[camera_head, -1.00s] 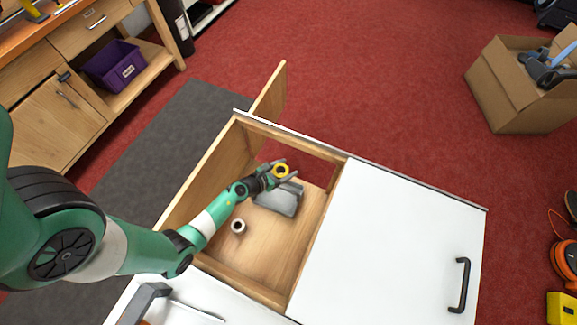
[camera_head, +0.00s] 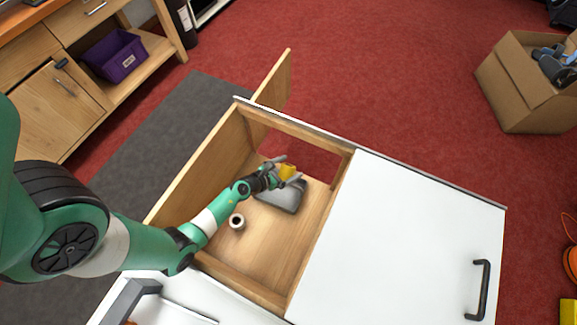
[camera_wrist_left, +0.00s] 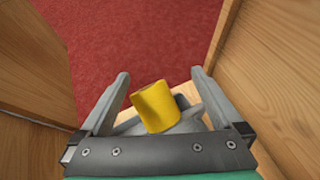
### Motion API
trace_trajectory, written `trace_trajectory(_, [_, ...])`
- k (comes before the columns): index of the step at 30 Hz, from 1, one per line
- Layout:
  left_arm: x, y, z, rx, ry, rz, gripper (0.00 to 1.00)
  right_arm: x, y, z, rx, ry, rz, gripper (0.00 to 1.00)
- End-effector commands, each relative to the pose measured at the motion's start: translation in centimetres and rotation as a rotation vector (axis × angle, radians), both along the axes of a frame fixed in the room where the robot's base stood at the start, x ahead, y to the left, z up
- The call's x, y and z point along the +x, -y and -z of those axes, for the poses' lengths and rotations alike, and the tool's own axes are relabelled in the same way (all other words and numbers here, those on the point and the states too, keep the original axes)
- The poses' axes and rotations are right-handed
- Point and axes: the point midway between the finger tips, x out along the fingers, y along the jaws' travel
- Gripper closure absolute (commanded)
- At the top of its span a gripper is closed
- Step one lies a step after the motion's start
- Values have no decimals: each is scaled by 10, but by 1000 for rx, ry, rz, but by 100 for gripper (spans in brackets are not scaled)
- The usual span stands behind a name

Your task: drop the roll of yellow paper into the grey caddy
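The yellow paper roll (camera_head: 287,172) is tilted and sits between the spread fingers of my left gripper (camera_head: 286,168). In the left wrist view the roll (camera_wrist_left: 157,106) has a gap to each finger of the gripper (camera_wrist_left: 160,85), so the gripper is open. The grey caddy (camera_head: 283,199) stands on the floor of the open compartment, just below the gripper. In the wrist view part of the caddy (camera_wrist_left: 185,122) shows behind the roll. I cannot tell whether the roll touches the caddy. My right gripper is not in view.
A small white roll with a dark core (camera_head: 237,222) stands on the compartment floor. Wooden walls (camera_head: 200,163) surround the compartment, with a white lid (camera_head: 405,235) to its right. A cardboard box (camera_head: 520,95) is far right.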

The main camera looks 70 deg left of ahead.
Motion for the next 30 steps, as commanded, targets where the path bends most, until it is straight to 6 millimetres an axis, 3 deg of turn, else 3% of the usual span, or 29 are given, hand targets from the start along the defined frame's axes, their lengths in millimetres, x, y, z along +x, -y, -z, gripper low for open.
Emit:
trace_trajectory(8, [-5,1,-3,-2,0,-1,0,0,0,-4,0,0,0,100])
trace_trajectory(21, [-81,26,-48,-2,-2,-6,0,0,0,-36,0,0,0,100])
trace_trajectory(30, [-97,33,-56,0,0,0,0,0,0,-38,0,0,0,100])
